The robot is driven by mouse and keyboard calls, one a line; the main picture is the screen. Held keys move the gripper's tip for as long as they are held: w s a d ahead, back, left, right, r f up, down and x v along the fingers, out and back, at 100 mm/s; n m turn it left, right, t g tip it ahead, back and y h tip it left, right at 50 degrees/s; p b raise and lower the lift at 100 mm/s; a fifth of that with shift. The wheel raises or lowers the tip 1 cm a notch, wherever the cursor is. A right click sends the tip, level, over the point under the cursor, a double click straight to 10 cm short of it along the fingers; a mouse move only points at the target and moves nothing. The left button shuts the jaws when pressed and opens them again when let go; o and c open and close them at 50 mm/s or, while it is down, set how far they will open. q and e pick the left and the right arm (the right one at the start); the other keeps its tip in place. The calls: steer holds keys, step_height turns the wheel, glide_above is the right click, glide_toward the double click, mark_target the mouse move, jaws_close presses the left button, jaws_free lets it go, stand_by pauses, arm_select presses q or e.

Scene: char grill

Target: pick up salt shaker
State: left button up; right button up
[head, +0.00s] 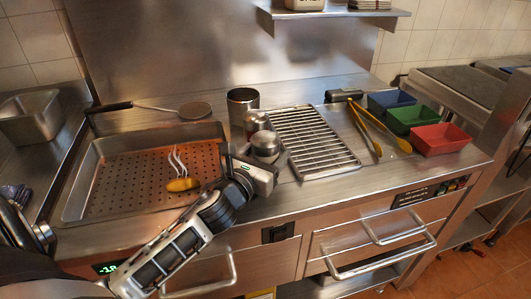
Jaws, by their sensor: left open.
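Two silvery metal shakers stand close together on the steel counter. The nearer shaker (265,145) has a domed top, and the farther shaker (255,121) is just behind it. I cannot read a label, so I cannot tell which holds salt. My left gripper (253,155) is open, right at the nearer shaker. One finger is to its left and the other is at its front right. The gripper hides the shaker's lower part, and I cannot tell if the fingers touch it. My right gripper is not in view.
A steel cup (242,100) stands behind the shakers. A wire rack (312,142) is close on their right, with yellow-handled tongs (367,125) beyond it. Blue, green and red bins (440,140) stand far right.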

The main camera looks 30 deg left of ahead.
arm_select(q)
steer(key=shift+w, duration=0.5)
steer(key=c, duration=0.9)
steer(key=shift+r, duration=0.1)
steer(key=shift+c, duration=0.2)
